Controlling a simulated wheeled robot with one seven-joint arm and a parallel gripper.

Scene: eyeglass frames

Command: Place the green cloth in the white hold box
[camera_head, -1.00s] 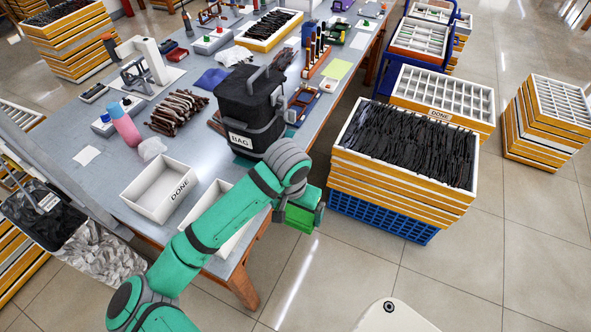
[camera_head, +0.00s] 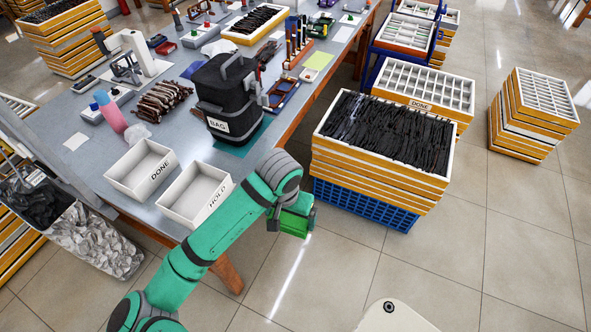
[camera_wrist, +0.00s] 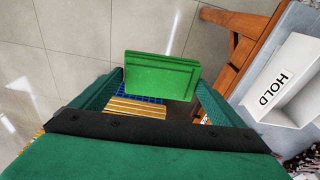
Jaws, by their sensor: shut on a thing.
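The green cloth (camera_wrist: 161,77) is a folded, flat rectangular piece held between the two fingers of my gripper (camera_wrist: 162,84) in the wrist view. In the head view the cloth (camera_head: 297,221) shows as a green edge at my gripper (camera_head: 292,212), out over the floor past the table's edge. The white hold box (camera_head: 196,194) sits at the table's near corner, labelled HOLD, and looks empty. My gripper is to its right in the head view. In the wrist view the hold box (camera_wrist: 297,90) is at the right edge, apart from the cloth.
A white DONE box (camera_head: 142,170) stands left of the hold box. A black bag (camera_head: 225,95) stands behind them. Stacked trays (camera_head: 378,180) on a blue crate (camera_head: 365,206) stand on the floor right of my gripper. Open floor (camera_head: 330,270) lies in front.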

